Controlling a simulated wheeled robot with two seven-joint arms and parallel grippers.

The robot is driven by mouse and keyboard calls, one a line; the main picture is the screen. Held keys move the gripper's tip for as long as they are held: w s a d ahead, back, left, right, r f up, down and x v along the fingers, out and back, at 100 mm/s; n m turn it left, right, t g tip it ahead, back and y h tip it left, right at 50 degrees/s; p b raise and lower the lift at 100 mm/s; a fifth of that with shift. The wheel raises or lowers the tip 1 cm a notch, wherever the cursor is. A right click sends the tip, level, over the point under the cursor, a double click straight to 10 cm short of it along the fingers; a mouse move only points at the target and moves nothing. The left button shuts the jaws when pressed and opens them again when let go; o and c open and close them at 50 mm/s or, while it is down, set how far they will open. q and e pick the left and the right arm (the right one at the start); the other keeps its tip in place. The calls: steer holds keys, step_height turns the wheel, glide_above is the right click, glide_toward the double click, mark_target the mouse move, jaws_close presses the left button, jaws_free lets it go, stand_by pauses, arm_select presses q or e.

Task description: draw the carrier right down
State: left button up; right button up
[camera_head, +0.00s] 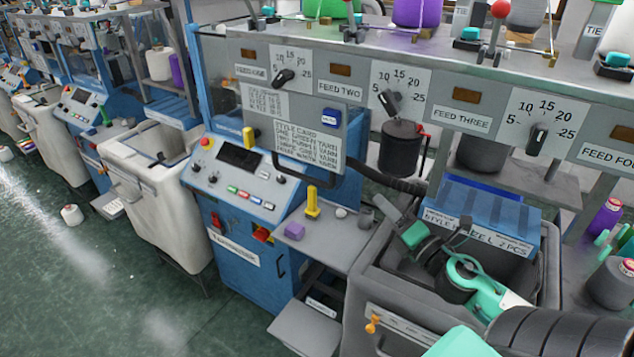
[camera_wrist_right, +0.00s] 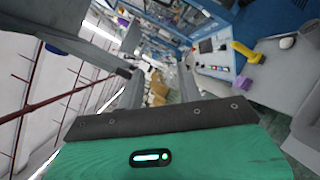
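No part is labelled as the carrier, and I cannot tell which one it is. The machine's front rail (camera_head: 440,62) runs across the top, with numbered dials and FEED labels. A lever with a red knob (camera_head: 501,9) stands on top of it. A yellow handle (camera_head: 312,203) stands on the side shelf; it also shows in the right wrist view (camera_wrist_right: 247,52). My right gripper (camera_head: 420,212) is over the grey bin, right of that shelf, apart from the handle and below the rail. It looks open, with nothing seen in it. My left gripper is not in view.
The grey bin (camera_head: 362,285) and a blue box (camera_head: 485,205) are close around my right arm. A purple block (camera_head: 295,231) lies on the shelf. A blue control panel (camera_head: 240,180) stands left. A style card (camera_head: 308,148) hangs above the shelf.

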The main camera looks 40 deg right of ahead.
mark_target(323, 184)
steer(key=w+a+n+g+y, duration=0.1)
steer(key=w+a+n+y, duration=0.1)
steer(key=w+n, duration=0.1)
steer(key=w+a+r+n+g+y+b, duration=0.1)
steer(key=w+a+n+y, duration=0.2)
steer(key=n, duration=0.3)
steer(key=w+a+r+n+g+y+b, duration=0.1)
steer(key=w+a+n+y, duration=0.1)
steer(key=w+n, duration=0.2)
steer(key=shift+w+a+r+n+y, duration=0.2)
steer(key=shift+w+a+n+y, duration=0.1)
steer(key=shift+w, duration=0.1)
steer(key=shift+w+a+r, duration=0.1)
steer(key=shift+w+r, duration=0.05)
steer(key=shift+w, duration=0.15)
steer(key=shift+w+a+b, duration=0.1)
steer(key=shift+w+b, duration=0.1)
steer(key=shift+b, duration=0.25)
steer(key=shift+w, duration=0.1)
steer(key=shift+w+a+b, duration=0.25)
steer(key=shift+w+b, duration=0.25)
steer(key=shift+b, duration=0.15)
